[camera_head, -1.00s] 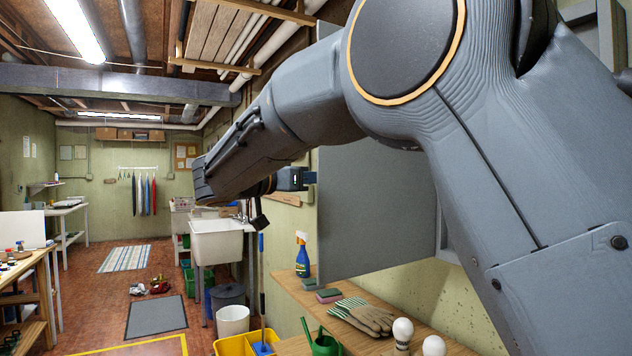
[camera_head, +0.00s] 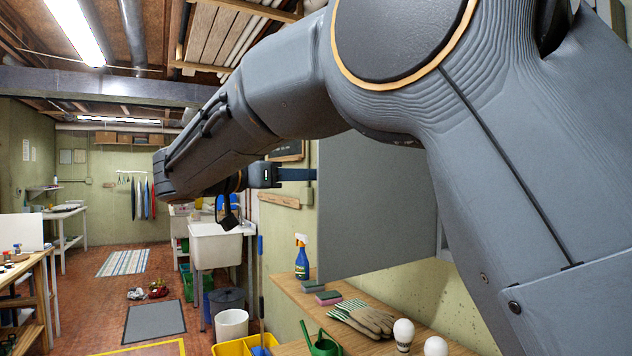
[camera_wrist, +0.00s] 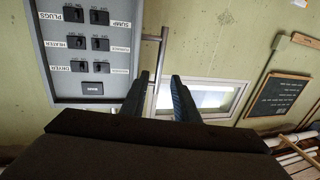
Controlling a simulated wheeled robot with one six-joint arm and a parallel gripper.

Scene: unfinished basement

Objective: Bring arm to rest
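My arm reaches across the head view from the right, with its wrist end at upper middle-left. My gripper (camera_wrist: 159,78) shows in the wrist view as two dark fingers standing apart with nothing clearly held between them. A thin metal bar (camera_wrist: 162,52) beside the switch panel appears just past the fingertips; whether it touches them I cannot tell.
A grey switch panel (camera_wrist: 90,50) with labelled switches is on the wall, near a small window (camera_wrist: 212,98) and a chalkboard (camera_wrist: 278,94). A large grey panel (camera_head: 375,210) stands behind my arm, above a wooden bench (camera_head: 290,290) with gloves (camera_head: 362,318) and a spray bottle (camera_head: 302,262).

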